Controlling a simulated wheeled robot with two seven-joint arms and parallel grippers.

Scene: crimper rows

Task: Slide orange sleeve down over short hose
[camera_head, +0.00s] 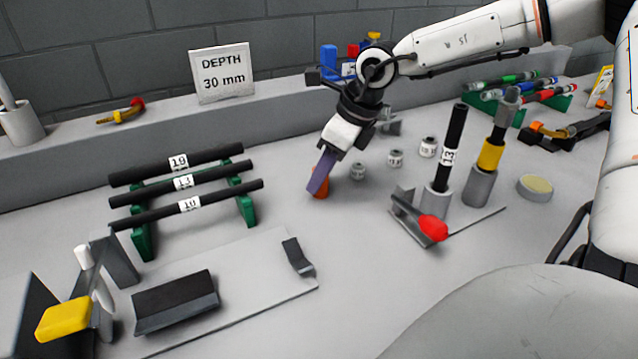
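An orange sleeve (325,189) is at table level in the middle of the head view, partly hidden behind a purple finger of my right gripper (319,186). The gripper points down at the sleeve. Whether its fingers are closed on the sleeve cannot be seen. A short black hose (456,125) with a white label stands upright in a grey holder (436,203), to the right of the gripper and apart from it. No orange sleeve is on this hose. My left gripper is not in view.
A grey post with a yellow band (490,155) stands beside the hose. A red-tipped clamp (433,228) is in front. Several small labelled fittings (395,159) lie between gripper and hose. Labelled black hoses (183,183) lie on a green rack at left. A depth sign (222,73) stands behind.

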